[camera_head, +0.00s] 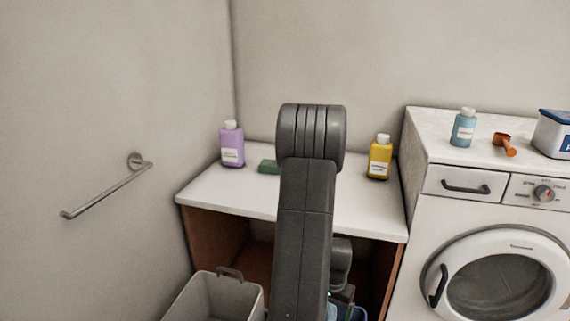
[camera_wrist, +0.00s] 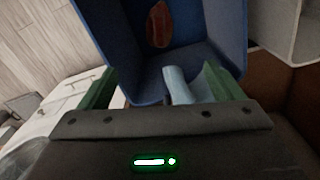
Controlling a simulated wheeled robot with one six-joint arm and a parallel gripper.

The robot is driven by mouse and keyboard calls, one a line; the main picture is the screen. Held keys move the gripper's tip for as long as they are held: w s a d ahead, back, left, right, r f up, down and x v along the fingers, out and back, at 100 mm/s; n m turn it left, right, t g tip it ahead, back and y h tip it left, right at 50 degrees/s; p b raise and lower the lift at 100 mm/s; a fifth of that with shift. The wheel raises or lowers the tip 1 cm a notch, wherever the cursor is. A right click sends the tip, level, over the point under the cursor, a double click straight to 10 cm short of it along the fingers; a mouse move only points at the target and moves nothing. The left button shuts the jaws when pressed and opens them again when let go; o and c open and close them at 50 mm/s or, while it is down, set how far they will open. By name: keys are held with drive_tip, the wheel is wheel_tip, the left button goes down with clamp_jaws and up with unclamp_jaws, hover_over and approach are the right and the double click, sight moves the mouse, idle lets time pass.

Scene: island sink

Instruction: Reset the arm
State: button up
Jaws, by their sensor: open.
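My gripper (camera_wrist: 160,72) shows in the wrist view with its two green fingers spread apart. It is open, over or in a blue bin (camera_wrist: 115,40). A light-blue object (camera_wrist: 180,85) lies between the fingers, apart from the left one; whether it touches the right one I cannot tell. A reddish-brown thing (camera_wrist: 159,25) is farther inside the bin. In the head view my arm rises in the middle and bends down at the counter's front. My gripper is hidden there, and only a bit of the blue bin (camera_head: 358,314) shows low down.
The white counter (camera_head: 240,197) holds a purple bottle (camera_head: 232,145), a green sponge (camera_head: 269,167) and a yellow bottle (camera_head: 380,158). A grey basket (camera_head: 213,291) stands front left. The washing machine (camera_head: 420,215) is right, a towel bar (camera_head: 105,192) on the left wall.

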drive_tip(key=shift+f, duration=2.15)
drive_tip(key=shift+r, duration=0.1)
